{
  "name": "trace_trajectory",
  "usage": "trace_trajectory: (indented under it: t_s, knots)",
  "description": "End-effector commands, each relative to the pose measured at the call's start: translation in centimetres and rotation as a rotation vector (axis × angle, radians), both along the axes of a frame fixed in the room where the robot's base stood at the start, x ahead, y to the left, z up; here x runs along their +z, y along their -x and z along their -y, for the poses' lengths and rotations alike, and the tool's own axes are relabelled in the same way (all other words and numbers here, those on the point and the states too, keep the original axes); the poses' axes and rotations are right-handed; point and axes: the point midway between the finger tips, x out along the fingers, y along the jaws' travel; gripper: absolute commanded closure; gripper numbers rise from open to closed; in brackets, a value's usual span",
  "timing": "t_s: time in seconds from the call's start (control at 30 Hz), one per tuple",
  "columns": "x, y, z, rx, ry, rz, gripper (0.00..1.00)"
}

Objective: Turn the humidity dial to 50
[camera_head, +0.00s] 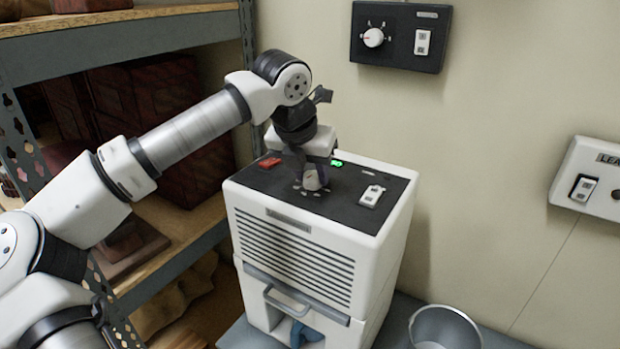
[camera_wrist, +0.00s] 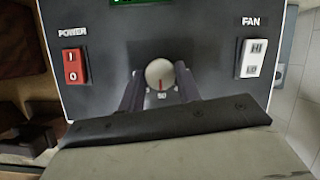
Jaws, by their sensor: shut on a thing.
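The humidity dial (camera_wrist: 160,73) is a round pale knob with a red pointer line on the black top panel of a white dehumidifier (camera_head: 300,245). In the wrist view the pointer faces the picture's bottom, towards a small printed number that looks like 50, though it is blurred. My gripper (camera_wrist: 161,77) has one dark finger on each side of the knob and is shut on it. In the head view my gripper (camera_head: 313,184) reaches down onto the panel and hides part of the dial.
On the panel are a red power switch (camera_wrist: 73,66), a white fan switch (camera_wrist: 251,58) and a green display (camera_wrist: 140,1), mostly cut off. A wall box with another dial (camera_head: 373,37) hangs behind. Shelving (camera_head: 180,25) stands left; a metal bucket (camera_head: 445,325) stands front right.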

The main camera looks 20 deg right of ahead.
Motion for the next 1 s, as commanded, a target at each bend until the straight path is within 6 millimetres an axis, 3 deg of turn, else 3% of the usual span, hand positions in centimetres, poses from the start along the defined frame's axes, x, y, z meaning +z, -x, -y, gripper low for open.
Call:
trace_trajectory:
  t_s: [0.57, 0.6, 0.73, 1.0]
  knots:
    - [0.01, 0.06, 0.03, 0.035, 0.001, -0.003, 0.89]
    - [0.01, 0.06, 0.03, 0.035, 0.001, -0.003, 0.64]
    - [0.0, 0.05, 0.02, 0.034, 0.0, -0.002, 0.47]
    - [0.02, 0.03, 0.02, 0.034, 0.0, -0.001, 0.45]
